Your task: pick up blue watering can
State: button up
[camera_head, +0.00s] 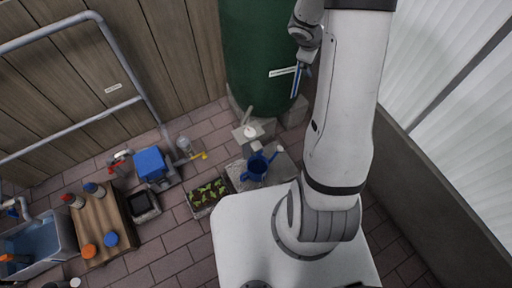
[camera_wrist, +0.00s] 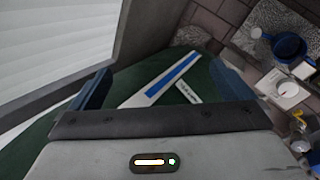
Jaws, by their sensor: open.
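The blue watering can (camera_head: 257,168) stands on a grey stone slab (camera_head: 277,178) on the brick floor, just left of my arm's base in the head view. Its spout points to the upper right. My gripper (camera_head: 300,76) is raised high, in front of the green barrel in the head view and well apart from the can. In the wrist view its two blue fingers (camera_wrist: 159,69) are spread, with nothing held between them.
The green barrel (camera_head: 255,50) bears a label and a blue-white strip. A small box with a white dial (camera_head: 249,132) and a seedling tray (camera_head: 208,195) are near the can. A wooden crate (camera_head: 98,225), a blue box (camera_head: 150,164) and a water basin (camera_head: 36,243) are left. A low wall (camera_head: 432,190) is right.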

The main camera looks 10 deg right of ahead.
notch_tip(320, 180, down, 21)
jog(key=w+d+n+y+b, duration=0.1)
jog(key=w+n+y+b, duration=0.1)
jog(key=n+b, duration=0.3)
jog(key=n+g+y+b, duration=0.6)
jog(key=n+y+b, duration=0.1)
jog(key=n+b, duration=0.45)
send_over(258, 172)
notch_tip(258, 172, down, 38)
jog(key=shift+r, duration=0.1)
jog(key=shift+r, duration=0.1)
jog(key=shift+c, duration=0.6)
jog(key=shift+d, duration=0.1)
jog(key=c, duration=1.1)
jog(key=shift+r, duration=0.1)
jog(key=shift+c, duration=0.2)
